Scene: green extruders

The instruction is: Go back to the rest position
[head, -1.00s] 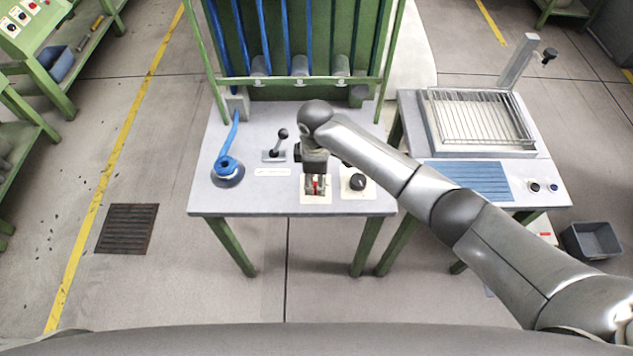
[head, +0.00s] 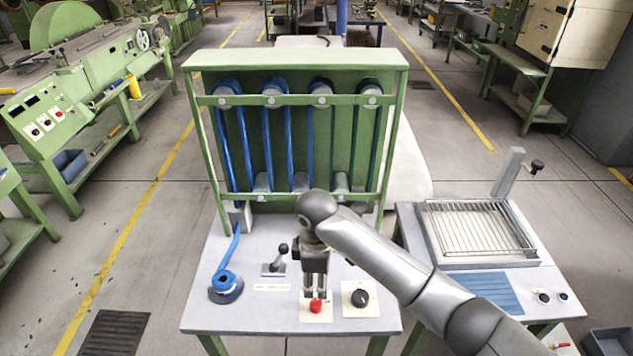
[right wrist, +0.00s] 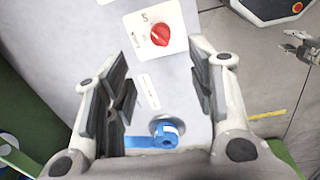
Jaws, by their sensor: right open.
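My right gripper (head: 315,290) is open and empty above the front of the grey worktable (head: 225,318). In the head view its fingers appear just behind a red knob (head: 316,306) on a white plate. In the right wrist view, the two fingers (right wrist: 163,82) stand wide apart, and the red knob (right wrist: 160,34) lies beyond them, apart from both. At the right edge of that view is another small gripper (right wrist: 300,48), apparently my left one; its jaw state is unclear. The head view does not show my left arm.
A black knob (head: 359,298), a small lever (head: 277,262) and a blue hose on a round base (head: 226,287) are on the table. A green frame with blue tubes (head: 295,60) rises behind. A side table with a wire rack (head: 475,228) stands right. Floor is open at left.

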